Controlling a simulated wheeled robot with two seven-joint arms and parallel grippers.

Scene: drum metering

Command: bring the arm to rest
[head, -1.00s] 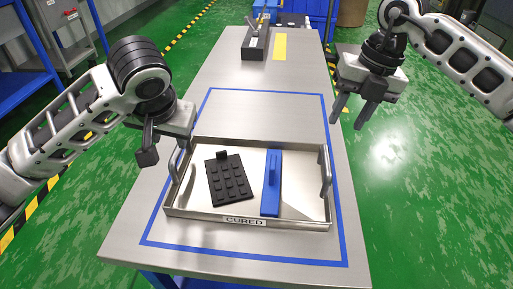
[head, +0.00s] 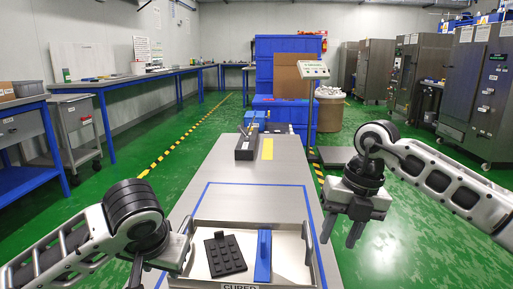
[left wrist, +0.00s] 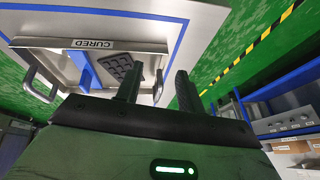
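My left gripper (head: 157,268) is beside the left handle of a steel tray marked CURED (head: 291,262). My right gripper (head: 345,230) hangs off the table's right side, fingers apart and empty. The tray holds a black studded pad (head: 225,258) and a blue upright-handled piece (head: 263,258). The tray's front edge is cut off in the head view, and its label (left wrist: 93,43) shows in the left wrist view.
The tray sits inside a blue taped outline on the steel table (head: 235,204). A dark grey fixture (head: 246,145) and a yellow patch (head: 267,149) lie farther back. A scale display on a post (head: 314,70) stands behind.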

